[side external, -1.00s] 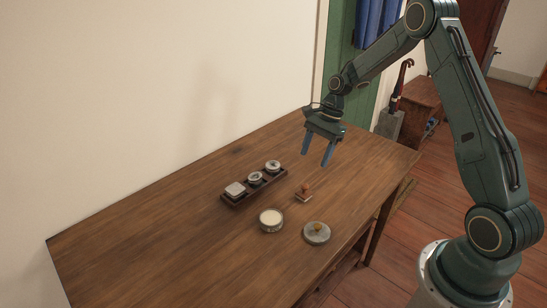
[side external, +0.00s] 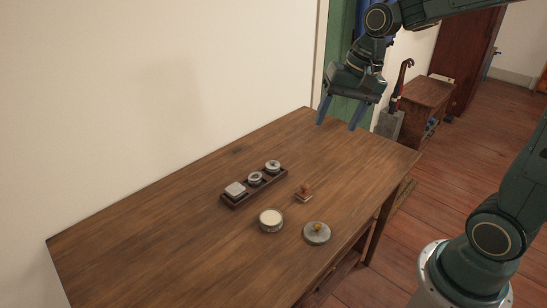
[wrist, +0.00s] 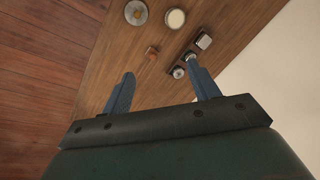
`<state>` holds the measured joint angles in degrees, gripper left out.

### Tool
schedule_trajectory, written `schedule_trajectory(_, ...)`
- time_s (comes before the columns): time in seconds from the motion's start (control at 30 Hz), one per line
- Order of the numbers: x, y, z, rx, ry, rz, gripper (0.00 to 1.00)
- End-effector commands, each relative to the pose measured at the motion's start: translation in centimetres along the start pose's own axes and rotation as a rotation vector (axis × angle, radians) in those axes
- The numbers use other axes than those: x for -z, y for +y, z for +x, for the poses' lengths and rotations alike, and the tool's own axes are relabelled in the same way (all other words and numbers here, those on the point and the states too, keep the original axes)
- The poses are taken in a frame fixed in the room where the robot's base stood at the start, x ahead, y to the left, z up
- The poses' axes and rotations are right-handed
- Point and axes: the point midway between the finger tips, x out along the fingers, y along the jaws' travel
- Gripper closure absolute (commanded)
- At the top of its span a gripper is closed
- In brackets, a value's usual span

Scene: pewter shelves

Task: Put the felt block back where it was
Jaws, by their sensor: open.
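In the wrist view the block (wrist: 204,41) shows at the tray's far end. Two small round grey pieces, one in the middle (side external: 255,179) and one at the right end (side external: 273,167), share the tray. My gripper (side external: 339,122) is open and empty, raised above the far right part of the table, apart from everything. Its two blue fingers spread wide in the wrist view (wrist: 160,76).
A small piece with a reddish-brown knob (side external: 304,194) stands right of the tray. A round tin with a cream top (side external: 271,221) and a grey disc with a brass knob (side external: 317,233) stand nearer the front. The left table is clear; a wall runs behind.

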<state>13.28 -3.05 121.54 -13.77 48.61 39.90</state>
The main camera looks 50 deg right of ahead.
Motion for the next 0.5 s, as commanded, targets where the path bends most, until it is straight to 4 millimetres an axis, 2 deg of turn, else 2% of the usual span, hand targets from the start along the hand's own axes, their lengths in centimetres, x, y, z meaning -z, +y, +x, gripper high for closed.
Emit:
schedule_trajectory(0.2,-4.1,1.0,-3.1,0.007,0.076,-0.204,0.40)
schedule_trajectory(0.5,-9.2,3.5,-5.7,0.006,0.176,-0.474,0.40)
